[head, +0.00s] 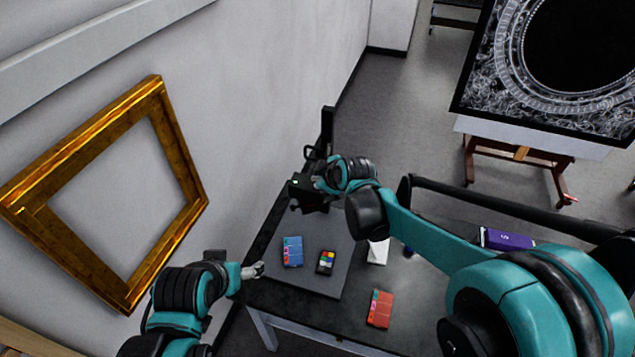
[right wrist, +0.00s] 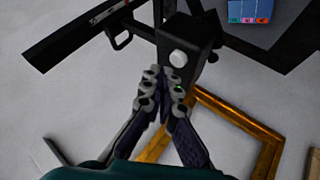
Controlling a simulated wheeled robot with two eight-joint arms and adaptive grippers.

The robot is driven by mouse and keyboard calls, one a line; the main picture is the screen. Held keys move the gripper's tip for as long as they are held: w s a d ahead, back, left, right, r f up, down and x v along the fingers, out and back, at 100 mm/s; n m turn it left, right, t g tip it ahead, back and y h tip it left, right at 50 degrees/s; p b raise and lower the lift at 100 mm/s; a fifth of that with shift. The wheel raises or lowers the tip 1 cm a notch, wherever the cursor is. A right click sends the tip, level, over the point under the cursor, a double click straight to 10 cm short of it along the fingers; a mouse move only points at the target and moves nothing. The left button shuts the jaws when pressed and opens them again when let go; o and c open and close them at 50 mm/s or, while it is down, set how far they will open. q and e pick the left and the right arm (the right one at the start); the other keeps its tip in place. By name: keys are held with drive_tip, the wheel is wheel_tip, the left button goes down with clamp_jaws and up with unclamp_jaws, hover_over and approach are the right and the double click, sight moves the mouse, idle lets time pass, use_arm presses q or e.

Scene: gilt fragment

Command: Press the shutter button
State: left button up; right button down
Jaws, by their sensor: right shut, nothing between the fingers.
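A black box-like device, apparently the camera (head: 309,198), stands at the far end of the table. In the right wrist view the black device (right wrist: 184,34) has a pale round knob (right wrist: 178,58), which may be the shutter button. My right gripper (head: 318,182) is at the device. Its shut, empty fingers also show in the right wrist view (right wrist: 162,82), with their tips just below the knob. I cannot tell whether they touch it. My left gripper (head: 258,270) is over the table's near left edge, too small to read.
On the dark table (head: 345,332) are a blue box (head: 292,251), a multicoloured block (head: 326,262), a red box (head: 379,309) and a white object (head: 378,251). A purple box (head: 507,239) lies at the right. A gilt frame (head: 188,178) hangs on the left wall.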

drive_tip(key=shift+r, duration=0.1)
drive_tip(key=shift+r+p, duration=1.75)
drive_tip(key=shift+r, duration=0.75)
drive_tip(key=s+d+f+m+h+b, duration=0.1)
drive_tip(key=s+d+f+m+b, duration=0.3)
drive_tip(key=s+f+b, duration=0.5)
drive_tip(key=s+d+f+m+h+b, duration=0.1)
drive_tip(key=s+d+f+m+b, duration=0.4)
drive_tip(key=s+d+f+b, duration=0.2)
drive_tip(key=s+d+f+m+g+h+b, duration=0.1)
drive_tip(key=s+d+f+m+b, duration=0.3)
drive_tip(key=s+f+b, duration=0.7)
wheel_tip(320, 180, down, 4)
drive_tip(key=d+b, duration=0.2)
drive_tip(key=b, duration=0.1)
drive_tip(key=shift+s+d+m+h, duration=0.25)
drive_tip(key=shift+m+h, duration=0.15)
